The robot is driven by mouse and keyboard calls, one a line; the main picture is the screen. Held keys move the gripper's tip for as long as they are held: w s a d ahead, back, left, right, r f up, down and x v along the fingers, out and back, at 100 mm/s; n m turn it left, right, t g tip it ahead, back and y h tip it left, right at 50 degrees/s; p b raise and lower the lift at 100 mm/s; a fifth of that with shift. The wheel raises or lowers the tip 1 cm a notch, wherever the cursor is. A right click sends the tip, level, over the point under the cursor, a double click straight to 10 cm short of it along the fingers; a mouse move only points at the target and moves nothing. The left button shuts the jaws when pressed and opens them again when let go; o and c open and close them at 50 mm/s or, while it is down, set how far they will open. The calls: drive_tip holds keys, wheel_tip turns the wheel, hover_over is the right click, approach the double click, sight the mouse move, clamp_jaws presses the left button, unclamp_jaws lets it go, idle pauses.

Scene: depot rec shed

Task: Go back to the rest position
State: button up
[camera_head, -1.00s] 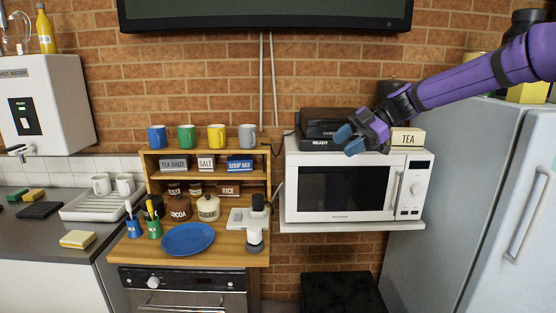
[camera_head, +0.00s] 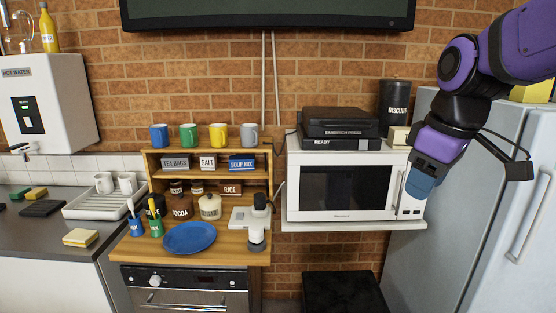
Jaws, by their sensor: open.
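My gripper (camera_head: 420,186) hangs at the right of the picture, its blue fingertips pointing down in front of the right part of the microwave (camera_head: 340,189). The purple arm comes in from the upper right. The jaws are open and nothing shows between them. The gripper hides part of the microwave's control side. The cream tea box (camera_head: 398,137) on top of the microwave is partly covered by my wrist, and its label is hidden.
A sandwich press (camera_head: 341,123) and a black biscuit tin (camera_head: 394,106) stand on the microwave. The grey fridge (camera_head: 500,230) is close on the right. A wooden shelf with mugs and jars, and a blue plate (camera_head: 189,238), stand left. Open air lies before the brick wall.

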drive_tip(key=s+d+m+t, duration=0.1)
drive_tip(key=s+d+m, duration=0.2)
drive_tip(key=s, duration=0.3)
drive_tip(key=s+d+m+t+h, duration=0.1)
drive_tip(key=s+d+m, duration=0.2)
drive_tip(key=s+m, duration=0.2)
drive_tip(key=shift+s+d+f+t, duration=0.3)
drive_tip(key=shift+s+f+t, duration=0.1)
drive_tip(key=shift+s, duration=0.15)
drive_tip(key=shift+c, duration=0.2)
idle(0.6)
